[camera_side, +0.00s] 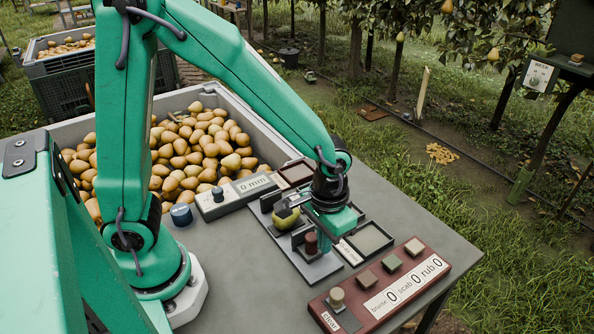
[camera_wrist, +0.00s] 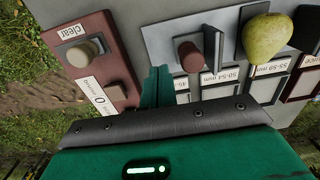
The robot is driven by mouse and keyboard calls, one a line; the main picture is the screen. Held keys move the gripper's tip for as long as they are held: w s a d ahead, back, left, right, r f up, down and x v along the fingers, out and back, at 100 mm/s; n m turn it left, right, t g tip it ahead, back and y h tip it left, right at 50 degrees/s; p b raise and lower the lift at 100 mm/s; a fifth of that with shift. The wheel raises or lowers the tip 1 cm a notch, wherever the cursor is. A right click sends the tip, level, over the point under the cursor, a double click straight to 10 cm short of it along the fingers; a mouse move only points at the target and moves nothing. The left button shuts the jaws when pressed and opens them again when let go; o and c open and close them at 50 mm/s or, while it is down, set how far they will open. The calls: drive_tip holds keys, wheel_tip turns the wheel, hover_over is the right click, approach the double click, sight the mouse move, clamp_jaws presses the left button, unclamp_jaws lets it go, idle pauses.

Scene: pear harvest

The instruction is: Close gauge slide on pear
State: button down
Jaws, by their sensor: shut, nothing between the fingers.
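A yellow-green pear (camera_side: 286,217) sits on the grey gauge plate (camera_side: 318,268); it also shows in the wrist view (camera_wrist: 266,38). The gauge slide has a red-brown knob (camera_side: 311,243), also in the wrist view (camera_wrist: 190,56), with a dark upright plate (camera_wrist: 213,45) on its pear side. A gap shows between this plate and the pear in the wrist view. My gripper (camera_wrist: 158,85) is shut and empty, low beside the knob, on the side away from the pear. Whether it touches the slide is unclear. In the side view my gripper (camera_side: 326,238) partly hides the slide.
The gauge display (camera_side: 240,193) reads 0 mm. A red counter box (camera_side: 380,284) with a Clear knob (camera_side: 336,298) stands at the front, its counters at 0. Labelled size trays (camera_side: 367,240) line the gauge. A bin of pears (camera_side: 255,125) stands behind. Bare table (camera_side: 225,260) lies left of the gauge.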

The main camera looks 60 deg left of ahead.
sight(313, 237)
drive_tip(key=shift+f, duration=1.45)
drive_tip(key=shift+a, duration=2.45)
idle(1.3)
drive_tip(key=shift+d, duration=0.45)
idle(0.8)
drive_tip(key=shift+r, duration=0.1)
drive_tip(key=shift+r, duration=3.9)
